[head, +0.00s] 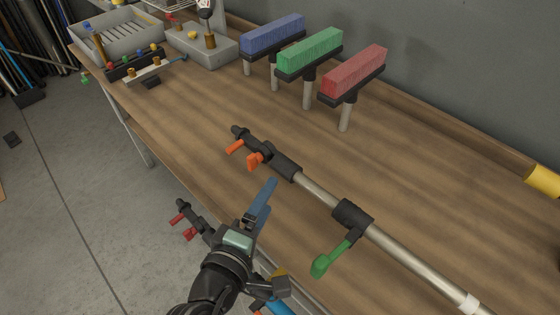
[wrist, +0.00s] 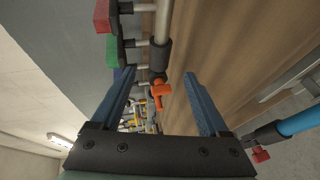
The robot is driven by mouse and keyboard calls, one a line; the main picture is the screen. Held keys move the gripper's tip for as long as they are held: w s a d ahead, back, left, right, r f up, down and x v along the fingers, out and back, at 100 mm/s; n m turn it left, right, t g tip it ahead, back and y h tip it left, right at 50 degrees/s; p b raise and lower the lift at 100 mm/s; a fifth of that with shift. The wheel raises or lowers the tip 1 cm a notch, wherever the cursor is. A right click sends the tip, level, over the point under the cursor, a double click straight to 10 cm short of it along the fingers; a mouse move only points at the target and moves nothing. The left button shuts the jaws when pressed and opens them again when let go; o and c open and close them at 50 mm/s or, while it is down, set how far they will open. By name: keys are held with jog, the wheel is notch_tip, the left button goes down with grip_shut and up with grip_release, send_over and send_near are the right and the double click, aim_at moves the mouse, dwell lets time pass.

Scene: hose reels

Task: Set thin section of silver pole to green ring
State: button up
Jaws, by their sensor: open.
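The silver pole (head: 410,253) lies along the wooden bench. Its slimmer-looking silver section (head: 318,193) runs between the black fitting with orange levers and a black clamp (head: 352,214) with a green lever (head: 330,259). In the wrist view, the orange lever (wrist: 160,90) and silver section (wrist: 163,18) show beyond my open fingers.
Blue (head: 273,36), green (head: 310,54) and red (head: 354,73) brushes stand at the back of the bench. Grey trays (head: 118,46) sit far left. Another pole with red levers (head: 188,232) lies partly behind my arm. The bench between pole and brushes is clear.

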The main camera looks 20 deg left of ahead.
aim_at(282, 174)
jog(key=x, duration=1.1)
grip_shut()
dwell(1.2)
